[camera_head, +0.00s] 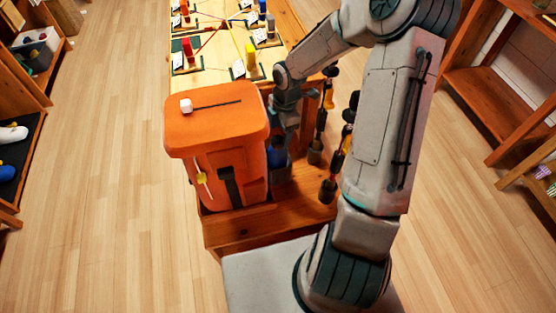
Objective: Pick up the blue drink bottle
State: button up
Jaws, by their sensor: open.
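A blue object, which looks like the drink bottle (277,157), stands low in the wooden tray behind the right edge of the orange container. Only a small part of it shows; the container and my arm hide the rest. My gripper (285,140) points down at it from above, right beside the container. The fingers are open and mostly hidden. I cannot tell whether they are around the bottle or only next to it.
The tall orange container (216,130), with a white cube on its lid, stands close on the left. Dark tools with yellow and orange parts (332,165) hang close on the right. A wooden table (290,20) with cards and colored pieces lies behind. Shelves line both sides.

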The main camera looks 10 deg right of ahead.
aim_at(278, 139)
jog(key=f, duration=0.3)
jog(key=shift+a+f, duration=0.2)
jog(key=shift+a, duration=0.1)
grip_shut()
jog(key=shift+r, duration=0.1)
